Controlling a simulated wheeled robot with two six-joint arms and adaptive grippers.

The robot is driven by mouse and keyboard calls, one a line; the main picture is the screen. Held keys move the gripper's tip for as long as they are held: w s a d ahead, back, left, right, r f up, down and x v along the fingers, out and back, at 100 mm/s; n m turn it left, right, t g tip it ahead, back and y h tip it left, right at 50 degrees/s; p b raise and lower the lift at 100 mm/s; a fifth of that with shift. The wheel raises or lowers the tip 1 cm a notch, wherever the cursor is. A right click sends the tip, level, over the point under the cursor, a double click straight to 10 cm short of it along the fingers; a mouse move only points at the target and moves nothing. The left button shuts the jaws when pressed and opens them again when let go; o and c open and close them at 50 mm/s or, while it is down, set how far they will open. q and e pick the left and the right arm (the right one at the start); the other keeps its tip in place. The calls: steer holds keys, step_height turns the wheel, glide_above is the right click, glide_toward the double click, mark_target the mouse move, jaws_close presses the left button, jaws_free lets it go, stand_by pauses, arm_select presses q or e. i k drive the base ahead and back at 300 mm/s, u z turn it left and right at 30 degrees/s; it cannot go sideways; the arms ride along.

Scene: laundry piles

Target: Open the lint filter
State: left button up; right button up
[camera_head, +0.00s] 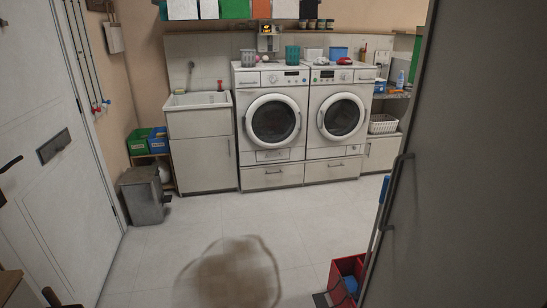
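Two white front-loading machines stand side by side against the back wall, the left machine (272,114) and the right machine (340,114). Both round doors look shut. A small rectangular panel (272,155) sits low on the left machine's front and looks closed. I cannot tell which machine is the dryer, and no lint filter can be clearly made out. Neither of my grippers can be made out; a dark shape at the bottom left edge is too unclear to name.
A sink cabinet (203,165) stands left of the machines, with a grey bin (143,195) nearer the left door (50,215). A tall grey panel (465,180) fills the right side. A blurred brownish shape (230,275) covers the floor in front.

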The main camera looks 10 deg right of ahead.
mark_target(283, 153)
steer(key=z, duration=0.1)
steer(key=i, duration=5.2)
steer(key=z, duration=2)
steer(key=i, duration=1.75)
steer(key=u, duration=2.95)
